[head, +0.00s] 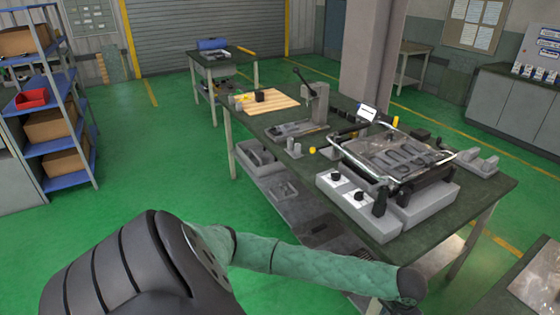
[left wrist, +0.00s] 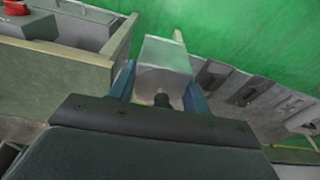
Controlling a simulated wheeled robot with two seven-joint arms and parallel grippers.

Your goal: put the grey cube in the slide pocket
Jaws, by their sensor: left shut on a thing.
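In the left wrist view my left gripper (left wrist: 160,82) is shut on a pale grey cube (left wrist: 165,58), with a blue-grey finger on each side of it. Green floor shows beyond the cube. In the head view an arm in a green sleeve reaches across the bottom to the right, and its gripper and the cube are not visible there. I cannot tell which part is the slide pocket; several grey fixtures stand on the workbench (head: 270,118). My right gripper is in neither view.
The workbench carries a device with a metal frame (head: 395,160), a lever press (head: 318,100) and a wooden board (head: 272,101). In the left wrist view a pale-walled box (left wrist: 65,72) with a red knob (left wrist: 16,8) stands close left of the cube. A blue shelf (head: 70,178) stands far left.

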